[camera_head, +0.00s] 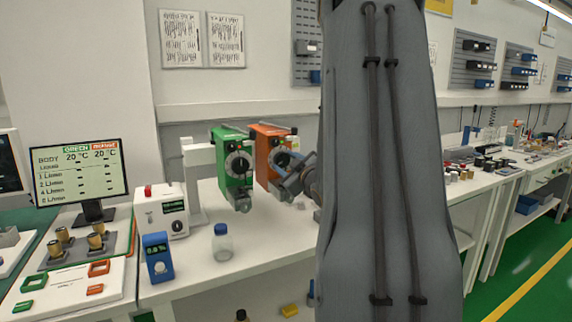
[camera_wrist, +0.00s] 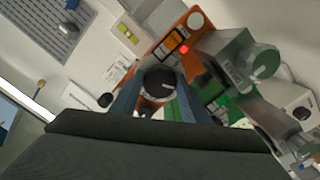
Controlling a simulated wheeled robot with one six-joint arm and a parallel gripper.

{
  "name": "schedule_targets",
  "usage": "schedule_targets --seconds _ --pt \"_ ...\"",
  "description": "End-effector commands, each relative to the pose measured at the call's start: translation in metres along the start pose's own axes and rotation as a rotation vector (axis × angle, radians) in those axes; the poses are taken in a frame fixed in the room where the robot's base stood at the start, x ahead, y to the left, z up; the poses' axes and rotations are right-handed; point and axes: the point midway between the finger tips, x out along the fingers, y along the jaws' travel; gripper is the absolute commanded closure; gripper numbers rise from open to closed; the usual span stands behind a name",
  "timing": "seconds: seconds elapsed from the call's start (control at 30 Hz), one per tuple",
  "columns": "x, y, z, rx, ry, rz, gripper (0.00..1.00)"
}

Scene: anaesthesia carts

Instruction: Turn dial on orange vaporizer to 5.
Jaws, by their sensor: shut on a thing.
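The orange vaporizer (camera_head: 263,150) stands on the white bench, just right of the green vaporizer (camera_head: 222,152). Its round dial (camera_head: 281,159) faces the front. My gripper (camera_head: 291,180) is at the dial, and my arm covers the area to the right. In the wrist view the orange body (camera_wrist: 172,42) lies behind the dark dial knob (camera_wrist: 158,84). My gripper's two blue-grey fingers (camera_wrist: 156,98) stand on either side of the knob and are shut on it. The number the dial points to is too small to read.
A monitor (camera_head: 80,171), a white device with a red knob (camera_head: 160,212), a blue meter (camera_head: 157,257) and a clear bottle with a blue cap (camera_head: 222,244) are to the left. The bench front (camera_head: 262,247) is clear near the vaporizers.

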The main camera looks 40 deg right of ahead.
Motion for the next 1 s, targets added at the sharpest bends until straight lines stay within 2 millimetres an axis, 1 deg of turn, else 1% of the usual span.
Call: schedule_targets --seconds 0.03,0.07,0.1,0.37,0.47,0.57,0.8,0.9,1.0 --pt "0.0 0.0 -0.001 0.0 0.001 0.0 0.57" --pt "0.0 0.0 -0.001 0.0 0.001 0.0 0.52" --pt "0.0 0.0 -0.001 0.0 0.001 0.0 0.5" --pt "0.0 0.0 0.0 0.0 0.001 0.0 0.5" --pt "-0.006 0.001 0.0 0.0 0.001 0.002 0.5" --pt "-0.019 0.001 0.001 0.0 0.0 0.003 0.5" --pt "-0.058 0.001 0.0 0.0 0.0 0.002 0.5" --pt "-0.069 0.001 0.0 0.0 0.0 0.002 0.5" --pt "-0.076 0.0 0.0 0.0 0.001 0.001 0.5"
